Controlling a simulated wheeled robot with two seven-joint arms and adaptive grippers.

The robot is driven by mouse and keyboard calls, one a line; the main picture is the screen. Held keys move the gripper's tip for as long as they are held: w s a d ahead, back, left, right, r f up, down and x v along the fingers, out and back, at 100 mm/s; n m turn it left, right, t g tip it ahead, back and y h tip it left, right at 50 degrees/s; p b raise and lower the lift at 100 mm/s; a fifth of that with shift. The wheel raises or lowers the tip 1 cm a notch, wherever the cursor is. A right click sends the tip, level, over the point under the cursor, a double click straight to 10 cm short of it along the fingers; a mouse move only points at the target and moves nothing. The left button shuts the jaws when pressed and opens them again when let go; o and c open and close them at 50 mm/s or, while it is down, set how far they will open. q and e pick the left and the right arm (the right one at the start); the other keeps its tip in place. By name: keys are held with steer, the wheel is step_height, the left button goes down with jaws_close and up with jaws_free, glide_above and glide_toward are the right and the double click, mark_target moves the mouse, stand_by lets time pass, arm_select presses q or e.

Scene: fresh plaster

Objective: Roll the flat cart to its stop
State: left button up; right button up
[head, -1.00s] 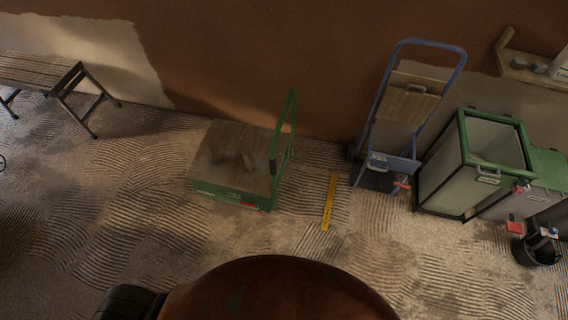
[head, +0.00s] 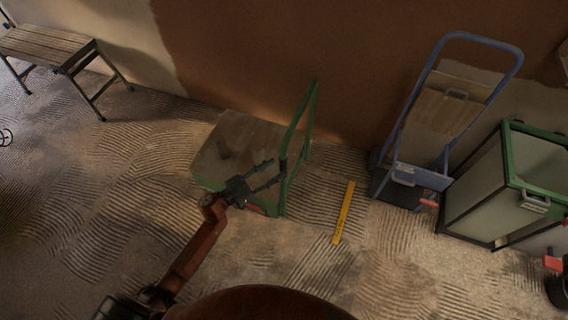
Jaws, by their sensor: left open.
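The flat cart (head: 235,135) has a wooden deck, a green frame and an upright green push handle (head: 298,125) at its right end. It stands near the brown wall. A yellow strip (head: 343,213) lies on the floor to the right of the cart, apart from it. My left gripper (head: 268,174) is open, with its fingers pointing right toward the handle, in front of the cart's deck. I cannot tell whether a finger touches the handle. The arm hides part of the cart's front side. My right gripper is not in view.
A blue hand truck (head: 405,175) carrying a board stands right of the yellow strip. A green-framed bin (head: 490,190) stands farther right. A wooden bench (head: 50,45) is at the far left. The patterned floor in front of the cart is clear.

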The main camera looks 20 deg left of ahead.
mark_target(283, 164)
arm_select(q)
steer(key=x, duration=0.2)
steer(key=b+x, duration=0.1)
steer(key=shift+w+d+f, duration=0.15)
steer(key=shift+w+f, duration=0.1)
steer(key=shift+w, duration=0.15)
steer(key=shift+w+d+r, duration=0.15)
steer(key=shift+w+d, duration=0.15)
steer(key=shift+w, duration=0.1)
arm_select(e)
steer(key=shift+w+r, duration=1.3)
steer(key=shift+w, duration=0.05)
arm_select(q)
steer(key=shift+c, duration=0.7)
jaws_close()
